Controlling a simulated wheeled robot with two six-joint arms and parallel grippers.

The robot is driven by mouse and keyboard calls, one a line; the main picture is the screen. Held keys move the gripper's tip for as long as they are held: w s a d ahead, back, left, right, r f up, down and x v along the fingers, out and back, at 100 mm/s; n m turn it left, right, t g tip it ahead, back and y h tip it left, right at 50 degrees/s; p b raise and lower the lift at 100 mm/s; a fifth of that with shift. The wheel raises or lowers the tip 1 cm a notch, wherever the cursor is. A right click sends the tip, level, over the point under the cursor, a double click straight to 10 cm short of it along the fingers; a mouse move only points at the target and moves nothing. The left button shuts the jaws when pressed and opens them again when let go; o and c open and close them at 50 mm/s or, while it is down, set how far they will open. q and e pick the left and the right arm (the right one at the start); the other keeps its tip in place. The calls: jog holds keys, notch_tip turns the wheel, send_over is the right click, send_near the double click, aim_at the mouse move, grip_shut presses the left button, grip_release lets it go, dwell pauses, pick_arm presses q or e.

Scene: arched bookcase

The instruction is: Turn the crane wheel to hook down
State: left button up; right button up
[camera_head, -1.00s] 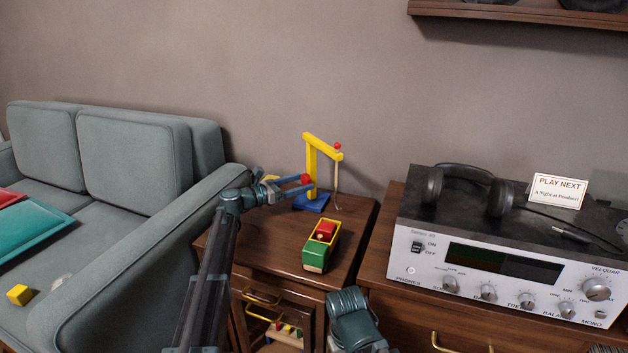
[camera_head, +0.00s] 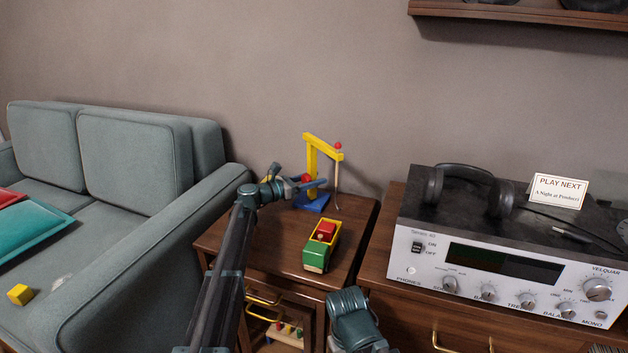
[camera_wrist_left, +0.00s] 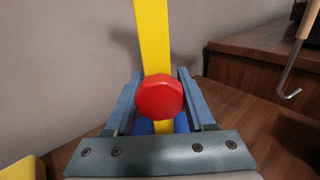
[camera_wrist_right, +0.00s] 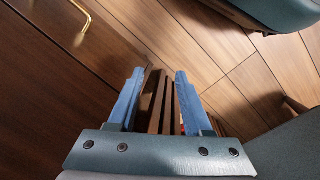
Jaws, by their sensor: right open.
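The toy crane has a yellow post and arm (camera_head: 312,152) and a blue base (camera_head: 311,202), and stands at the back of the wooden side table. Its red wheel (camera_wrist_left: 160,96) faces my left wrist camera. My left gripper (camera_wrist_left: 159,76) is open, with one finger on each side of the wheel; small gaps show beside it. In the head view the wheel (camera_head: 305,177) is partly covered by the fingers. A metal hook (camera_wrist_left: 287,88) hangs at the right in the left wrist view. My right gripper (camera_wrist_right: 157,72) is open and empty, low beside the furniture.
A green, yellow and red toy truck (camera_head: 320,246) sits on the side table (camera_head: 277,256) in front of the crane. A grey sofa (camera_head: 150,235) is at the left. A silver receiver (camera_head: 500,275) with headphones (camera_head: 470,180) on top stands at the right.

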pick_arm(q)
grip_shut()
jog(key=shift+m, duration=1.5)
jog(key=o, duration=0.7)
grip_release()
jog(key=v, duration=1.4)
